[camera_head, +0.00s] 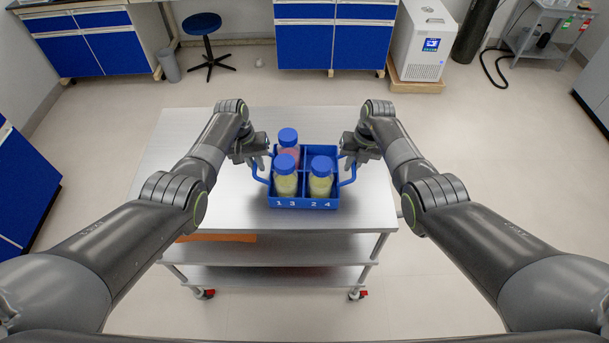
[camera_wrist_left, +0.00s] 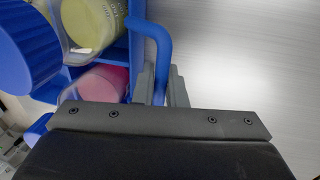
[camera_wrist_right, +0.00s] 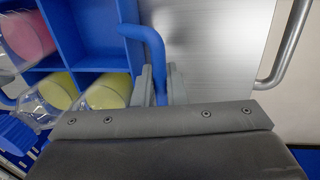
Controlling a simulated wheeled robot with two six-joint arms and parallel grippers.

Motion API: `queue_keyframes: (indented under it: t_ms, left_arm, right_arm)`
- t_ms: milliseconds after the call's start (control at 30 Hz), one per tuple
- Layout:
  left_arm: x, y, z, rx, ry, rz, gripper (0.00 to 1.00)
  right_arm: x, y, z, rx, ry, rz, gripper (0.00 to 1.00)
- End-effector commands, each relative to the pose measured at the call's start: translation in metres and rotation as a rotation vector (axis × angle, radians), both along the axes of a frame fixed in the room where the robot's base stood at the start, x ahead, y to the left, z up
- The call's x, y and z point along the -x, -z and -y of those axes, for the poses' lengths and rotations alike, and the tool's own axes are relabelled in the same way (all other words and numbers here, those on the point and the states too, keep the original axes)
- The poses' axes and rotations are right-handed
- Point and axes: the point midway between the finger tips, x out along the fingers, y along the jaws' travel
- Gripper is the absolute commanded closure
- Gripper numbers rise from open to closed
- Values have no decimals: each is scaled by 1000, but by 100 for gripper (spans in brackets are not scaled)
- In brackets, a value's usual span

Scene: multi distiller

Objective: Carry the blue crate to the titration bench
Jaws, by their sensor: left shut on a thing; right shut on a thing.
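The blue crate (camera_head: 303,203) is on or just above the steel cart top; I cannot tell which. It has compartments marked 1, 3, 2 and 4. Three bottles with blue caps stand in it: one with pink contents (camera_head: 289,152) at the back left and two with yellow contents, front left (camera_head: 285,185) and front right (camera_head: 320,185). The back right compartment is empty. My left gripper (camera_head: 262,166) is shut on the crate's left handle (camera_wrist_left: 160,50). My right gripper (camera_head: 349,163) is shut on the right handle (camera_wrist_right: 157,50). No titration bench is clearly identifiable.
The steel cart (camera_head: 225,195) stands in front of me with lower shelves and wheels. Beyond it the floor (camera_head: 300,90) is clear. A blue stool (camera_head: 203,27), a grey bin (camera_head: 168,65), blue cabinets (camera_head: 335,45) and a white machine (camera_head: 420,42) stand at the back. A grey side table (camera_head: 545,35) is far right.

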Motion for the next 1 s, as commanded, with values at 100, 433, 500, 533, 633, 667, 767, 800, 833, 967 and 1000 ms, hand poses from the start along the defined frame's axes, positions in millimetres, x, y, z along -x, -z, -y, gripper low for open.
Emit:
queue_keyframes:
  t_ms: [100, 433, 500, 533, 633, 667, 767, 800, 833, 967, 1000]
  left_arm:
    - [-1, -5, 0, 1, 1, 2, 100]
    - [-1, -26, 0, 1, 1, 2, 100]
    - [-1, -32, 0, 1, 1, 2, 100]
    - [-1, -34, 0, 1, 1, 2, 100]
    - [-1, -42, 0, 1, 1, 2, 100]
    - [-1, -44, 0, 1, 1, 2, 100]
    - [-1, -49, 0, 1, 1, 2, 100]
    - [-1, -50, 0, 1, 1, 2, 100]
    - [-1, -51, 0, 1, 1, 2, 100]
    - [-1, -52, 0, 1, 1, 2, 100]
    - [-1, -52, 0, 1, 1, 2, 100]
  right_arm:
    - [-1, -5, 0, -1, 0, 3, 100]
    - [-1, -26, 0, -1, 0, 3, 100]
    - [-1, -32, 0, -1, 0, 3, 100]
    - [-1, -34, 0, -1, 0, 3, 100]
    - [-1, -41, 0, -1, 0, 3, 100]
    - [-1, -44, 0, -1, 0, 3, 100]
    - [-1, -48, 0, -1, 0, 3, 100]
    - [-1, -50, 0, -1, 0, 3, 100]
    - [-1, -51, 0, -1, 0, 3, 100]
    - [-1, -52, 0, -1, 0, 3, 100]
    - [-1, -52, 0, -1, 0, 3, 100]
